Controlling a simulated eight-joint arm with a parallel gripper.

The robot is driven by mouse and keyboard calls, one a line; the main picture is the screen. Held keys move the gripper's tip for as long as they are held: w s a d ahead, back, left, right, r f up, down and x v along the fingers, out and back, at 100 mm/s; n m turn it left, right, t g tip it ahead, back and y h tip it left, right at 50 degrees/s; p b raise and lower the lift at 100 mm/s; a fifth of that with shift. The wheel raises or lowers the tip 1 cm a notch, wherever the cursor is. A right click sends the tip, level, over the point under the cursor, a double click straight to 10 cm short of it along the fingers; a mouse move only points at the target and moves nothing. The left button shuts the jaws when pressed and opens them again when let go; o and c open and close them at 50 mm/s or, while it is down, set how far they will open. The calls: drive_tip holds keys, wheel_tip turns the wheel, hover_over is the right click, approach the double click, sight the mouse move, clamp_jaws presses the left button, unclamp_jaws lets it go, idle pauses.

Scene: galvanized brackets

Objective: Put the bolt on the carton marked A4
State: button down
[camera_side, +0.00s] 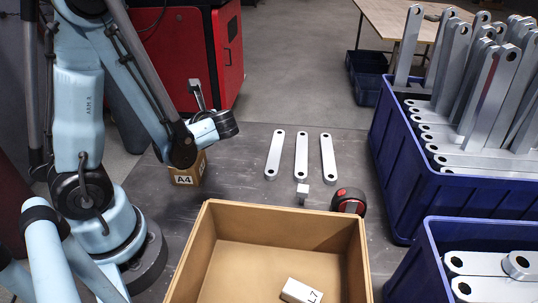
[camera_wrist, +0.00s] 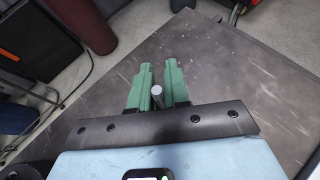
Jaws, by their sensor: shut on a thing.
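In the wrist view my gripper (camera_wrist: 158,66) has its two green fingers close together. It is shut on the bolt (camera_wrist: 157,90), a small grey cylinder whose round end shows between the fingers. In the side view the fingers and the bolt cannot be made out; my wrist is in front of them or they are too small. The carton marked A4 (camera_side: 183,180), a small brown box with a white label, stands on the dark table at the left. My arm partly covers its top. The carton does not show in the wrist view.
A large open brown box (camera_side: 285,214) stands in front, with a white piece labelled L7 (camera_side: 300,291) inside. Three flat brackets (camera_side: 301,155), a small pale block (camera_side: 302,192) and a red-black tape measure (camera_side: 349,201) lie on the table. Blue bins (camera_side: 395,190) of brackets stand right.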

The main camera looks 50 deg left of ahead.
drive_tip(key=c, duration=1.1)
unclamp_jaws()
drive_tip(key=w+d+r+n+t+h, duration=0.3)
drive_tip(key=d+n+h, duration=0.3)
drive_tip(key=d+n, duration=0.2)
drive_tip(key=w+d+r+n+t+h, duration=0.3)
drive_tip(key=d+n+t+h, duration=0.2)
drive_tip(key=d+n, duration=0.3)
drive_tip(key=shift+d+r+n+t+h, duration=0.3)
drive_tip(key=shift+d+h, duration=0.3)
drive_tip(key=shift+d, duration=0.5)
drive_tip(key=shift+w, duration=0.1)
